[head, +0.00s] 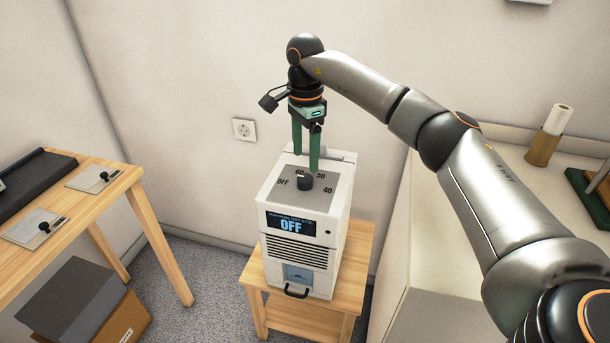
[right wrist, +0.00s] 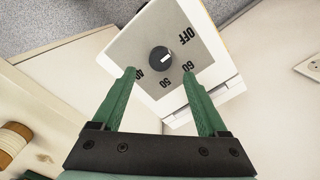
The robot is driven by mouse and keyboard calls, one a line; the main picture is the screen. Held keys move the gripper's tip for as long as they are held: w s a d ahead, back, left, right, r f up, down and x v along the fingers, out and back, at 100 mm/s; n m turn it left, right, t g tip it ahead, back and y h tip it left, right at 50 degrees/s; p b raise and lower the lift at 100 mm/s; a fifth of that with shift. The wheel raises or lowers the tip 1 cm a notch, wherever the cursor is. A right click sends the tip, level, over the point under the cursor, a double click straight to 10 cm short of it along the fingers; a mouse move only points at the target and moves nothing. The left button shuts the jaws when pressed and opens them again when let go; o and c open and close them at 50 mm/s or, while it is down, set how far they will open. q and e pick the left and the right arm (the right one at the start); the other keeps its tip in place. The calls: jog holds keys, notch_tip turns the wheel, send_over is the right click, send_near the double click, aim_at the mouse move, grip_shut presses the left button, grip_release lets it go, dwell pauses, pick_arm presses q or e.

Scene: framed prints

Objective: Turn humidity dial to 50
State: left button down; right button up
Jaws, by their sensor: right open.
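The humidity dial (head: 304,181) is a black round knob on the grey top plate of a white dehumidifier (head: 301,260). Marks OFF, 60, 50 and 40 ring the knob, and the front display (head: 291,225) reads OFF. The dial also shows in the right wrist view (right wrist: 160,59), with a white pointer line towards the OFF side. My right gripper (head: 305,162) points down above the dial, its green fingers apart. In the right wrist view the fingertips (right wrist: 160,75) are spread wide, with nothing between them, and the knob lies beyond them. My left gripper is not in view.
The dehumidifier stands on a small wooden table (head: 257,275). A wooden bench (head: 95,205) is at the left, with a cardboard box (head: 122,325) below. A white counter (head: 470,195) at the right holds a paper roll (head: 557,120). A wall socket (head: 244,129) is behind.

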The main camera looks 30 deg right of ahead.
aim_at(305, 177)
notch_tip(305, 177, down, 6)
jog(key=shift+r, duration=0.1)
jog(key=shift+c, duration=0.3)
grip_shut()
dwell(0.5)
